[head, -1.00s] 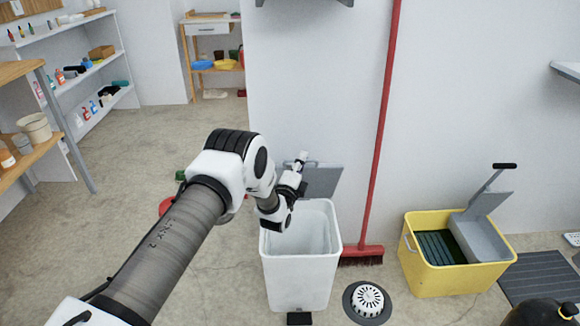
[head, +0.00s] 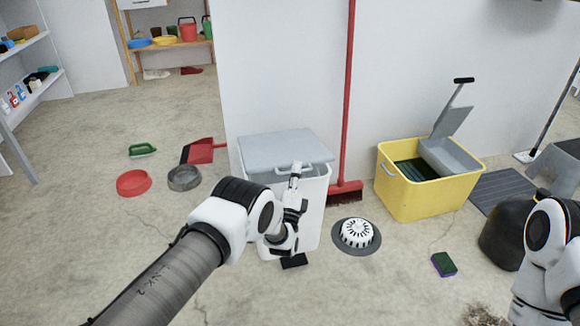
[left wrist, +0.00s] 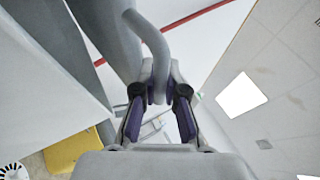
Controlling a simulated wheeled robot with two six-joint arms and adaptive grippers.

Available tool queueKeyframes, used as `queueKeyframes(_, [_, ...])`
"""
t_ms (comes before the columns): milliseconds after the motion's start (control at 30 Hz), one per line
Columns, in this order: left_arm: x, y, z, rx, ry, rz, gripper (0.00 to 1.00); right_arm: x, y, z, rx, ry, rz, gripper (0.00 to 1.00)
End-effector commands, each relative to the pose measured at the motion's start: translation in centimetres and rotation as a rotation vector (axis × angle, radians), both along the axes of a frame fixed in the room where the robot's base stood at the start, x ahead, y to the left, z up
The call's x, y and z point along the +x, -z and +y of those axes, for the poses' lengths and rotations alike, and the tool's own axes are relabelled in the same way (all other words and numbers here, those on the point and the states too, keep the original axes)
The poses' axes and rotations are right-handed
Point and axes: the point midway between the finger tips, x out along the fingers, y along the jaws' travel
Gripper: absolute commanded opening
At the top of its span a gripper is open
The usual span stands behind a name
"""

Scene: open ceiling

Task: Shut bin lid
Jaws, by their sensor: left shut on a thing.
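The white bin (head: 312,205) stands on the floor against the wall in the head view. Its grey lid (head: 280,146) lies over the bin's mouth, almost level; whether it rests fully on the rim I cannot tell. My left gripper (head: 296,172) is at the lid's front edge. In the left wrist view, the left gripper (left wrist: 160,92) is shut on the grey curved lid handle (left wrist: 150,38), with the lid's grey surface (left wrist: 50,45) to the left. My arm hides part of the bin's front. My right gripper is out of view; only its arm shows.
A red broom (head: 346,188) leans on the wall right of the bin. A floor drain (head: 356,233) and a yellow bucket (head: 420,203) are further right. A red dustpan (head: 204,150), grey bowl (head: 184,178) and red bowl (head: 133,183) lie on the left floor.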

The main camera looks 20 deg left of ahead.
Motion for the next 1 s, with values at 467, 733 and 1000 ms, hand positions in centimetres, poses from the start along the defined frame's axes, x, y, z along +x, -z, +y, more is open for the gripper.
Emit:
queueKeyframes(467, [0.2, 6.0, 0.1, 0.001, 0.002, 0.003, 0.00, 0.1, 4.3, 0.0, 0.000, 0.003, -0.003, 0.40])
queueKeyframes(733, [0.2, 6.3, 0.1, 0.001, 0.003, 0.008, 0.00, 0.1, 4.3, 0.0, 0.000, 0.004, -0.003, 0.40])
queueKeyframes(1000, [0.2, 6.5, 0.1, 0.000, 0.002, 0.010, 0.22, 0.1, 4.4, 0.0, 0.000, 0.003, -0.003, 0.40])
